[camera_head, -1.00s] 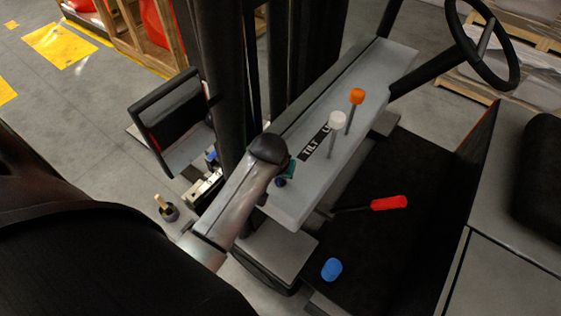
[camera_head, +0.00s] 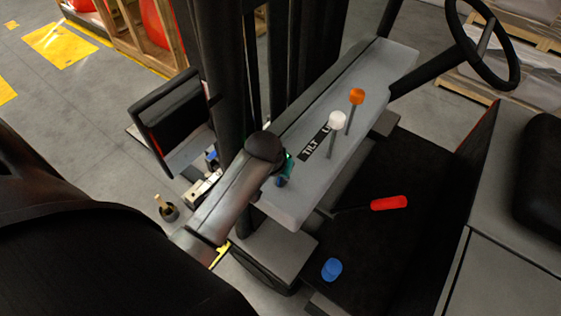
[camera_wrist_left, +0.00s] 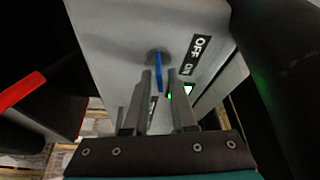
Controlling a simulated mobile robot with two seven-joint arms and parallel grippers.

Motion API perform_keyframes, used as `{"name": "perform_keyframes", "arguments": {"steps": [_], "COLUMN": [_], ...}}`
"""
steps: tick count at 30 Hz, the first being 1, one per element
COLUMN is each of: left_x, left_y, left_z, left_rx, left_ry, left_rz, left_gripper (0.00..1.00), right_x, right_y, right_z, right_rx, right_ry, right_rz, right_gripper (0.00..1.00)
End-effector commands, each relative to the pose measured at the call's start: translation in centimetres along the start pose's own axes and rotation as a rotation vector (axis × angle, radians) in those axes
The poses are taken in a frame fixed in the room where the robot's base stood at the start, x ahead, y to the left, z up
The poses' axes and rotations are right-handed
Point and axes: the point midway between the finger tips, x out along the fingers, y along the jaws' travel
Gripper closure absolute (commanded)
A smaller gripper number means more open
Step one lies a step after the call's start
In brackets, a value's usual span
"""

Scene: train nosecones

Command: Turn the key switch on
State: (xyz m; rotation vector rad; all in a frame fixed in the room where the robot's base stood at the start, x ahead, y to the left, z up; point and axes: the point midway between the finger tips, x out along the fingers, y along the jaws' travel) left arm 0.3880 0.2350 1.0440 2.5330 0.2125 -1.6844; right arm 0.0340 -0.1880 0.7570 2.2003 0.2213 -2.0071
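The blue key (camera_wrist_left: 158,70) stands edge-on in a round dark socket on the grey panel (camera_wrist_left: 112,30) in the left wrist view. A label (camera_wrist_left: 193,55) reading OFF and ON is to its right, and a small green light (camera_wrist_left: 188,89) glows below the label. My left gripper (camera_wrist_left: 159,74) has its two fingers on either side of the key, with a gap visible, so it looks open around it. In the head view my left arm covers most of this gripper, beside the near left end of the grey console (camera_head: 290,205). My right gripper is not in view.
The console carries a white-knobbed lever (camera_head: 337,121) and an orange-knobbed lever (camera_head: 356,97). A red-handled lever (camera_head: 388,202) and a blue cap (camera_head: 331,269) are below it. A steering wheel (camera_head: 484,40) is at upper right. Black mast uprights (camera_head: 225,80) stand close beyond my arm.

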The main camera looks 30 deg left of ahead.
Motion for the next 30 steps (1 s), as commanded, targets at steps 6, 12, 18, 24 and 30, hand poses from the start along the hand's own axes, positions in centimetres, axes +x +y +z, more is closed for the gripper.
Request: {"name": "perform_keyframes", "arguments": {"steps": [6,12,18,24,30], "left_x": [0.1,-0.1,-1.7,-4.8,-8.3], "left_y": [0.0,0.0,0.0,0.0,0.0], "left_z": [0.1,0.1,0.1,0.1,0.1], "left_rx": [-0.001,-0.001,-0.001,-0.001,0.0], "left_ry": [-0.003,-0.003,-0.001,0.0,0.0], "left_rz": [0.0,0.0,0.0,-0.001,0.0], "left_gripper": [0.62,0.62,0.62,0.62,0.62], "right_x": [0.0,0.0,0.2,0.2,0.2], "right_y": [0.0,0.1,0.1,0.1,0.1], "right_z": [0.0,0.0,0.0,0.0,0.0], "right_rx": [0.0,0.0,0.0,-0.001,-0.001], "right_ry": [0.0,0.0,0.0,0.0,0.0], "right_rz": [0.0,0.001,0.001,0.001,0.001], "right_gripper": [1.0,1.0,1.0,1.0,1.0]}}
